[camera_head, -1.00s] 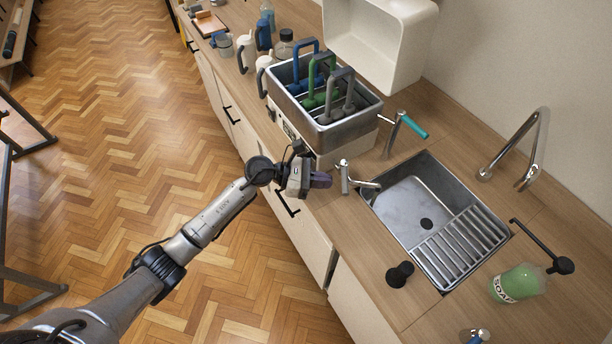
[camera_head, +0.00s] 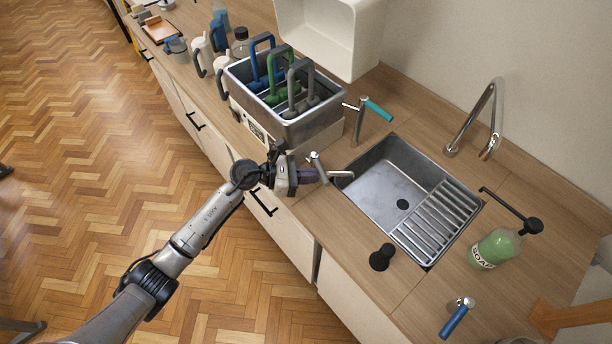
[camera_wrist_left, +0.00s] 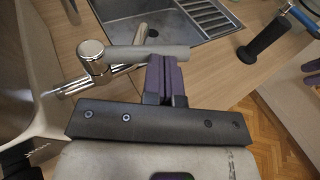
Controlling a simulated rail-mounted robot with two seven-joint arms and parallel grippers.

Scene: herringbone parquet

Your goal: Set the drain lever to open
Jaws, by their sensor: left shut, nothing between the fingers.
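A lever with a chrome post and a grey handle (camera_head: 342,174) stands at the sink's near left corner. Its handle points toward the basin. In the left wrist view the grey handle (camera_wrist_left: 150,53) lies level, just beyond the fingertips. My left gripper (camera_head: 318,175) has its purple fingers shut and empty. The fingertips (camera_wrist_left: 165,58) are right beside the handle; I cannot tell whether they touch it. The fingers partly hide the post in the head view. The sink (camera_head: 375,185) has a dark drain hole and a ribbed drainboard. No lever label is legible. My right gripper is out of view.
A teal-handled lever (camera_head: 378,110) stands behind the sink's left corner, and a blue-handled one (camera_head: 454,320) at the front right. A black knob (camera_head: 382,258), soap bottle (camera_head: 497,247) and faucet (camera_head: 473,120) surround the sink. A metal bin (camera_head: 295,125) stands left.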

